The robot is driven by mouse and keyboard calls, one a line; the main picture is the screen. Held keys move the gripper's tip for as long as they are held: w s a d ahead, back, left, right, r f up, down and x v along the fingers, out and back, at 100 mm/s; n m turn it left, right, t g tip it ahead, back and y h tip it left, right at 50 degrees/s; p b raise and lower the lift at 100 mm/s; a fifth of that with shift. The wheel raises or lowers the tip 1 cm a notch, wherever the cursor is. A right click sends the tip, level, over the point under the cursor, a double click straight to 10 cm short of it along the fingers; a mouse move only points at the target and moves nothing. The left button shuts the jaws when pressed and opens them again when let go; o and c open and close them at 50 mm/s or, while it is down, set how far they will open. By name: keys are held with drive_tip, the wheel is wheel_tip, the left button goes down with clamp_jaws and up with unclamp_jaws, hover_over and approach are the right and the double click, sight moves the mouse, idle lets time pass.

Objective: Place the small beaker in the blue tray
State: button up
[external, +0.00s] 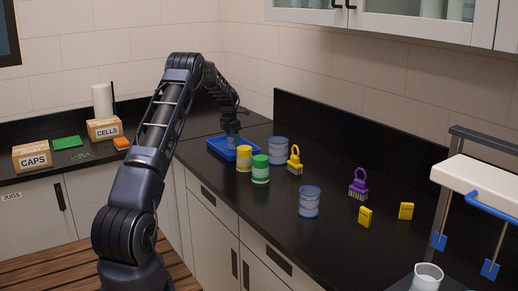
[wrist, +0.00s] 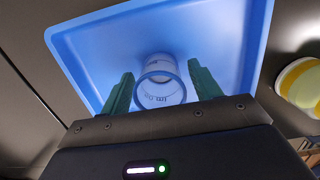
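The small beaker (wrist: 163,92), clear with printed marks, stands in the blue tray (wrist: 235,35), near the tray's edge closest to my gripper. In the external view the beaker (external: 232,141) shows in the blue tray (external: 216,146) at the back of the counter, below my gripper (external: 231,131). In the wrist view my gripper (wrist: 160,85) has its two green fingers apart, one on each side of the beaker, with a narrow gap to its wall. The beaker looks upright; its base is partly hidden by its rim.
A yellow-banded jar (external: 244,158), a green-banded jar (external: 261,168) and a clear blue-rimmed jar (external: 278,150) stand close to the tray's right. Brushes, another jar (external: 309,202) and a white beaker (external: 427,276) stand farther right. Boxes (external: 32,158) line the left counter.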

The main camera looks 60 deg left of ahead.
sight(230, 149)
wheel_tip(230, 149, up, 12)
drive_tip(key=s, duration=0.1)
drive_tip(key=shift+s, duration=0.2)
idle(0.4)
drive_tip(key=shift+r, duration=0.1)
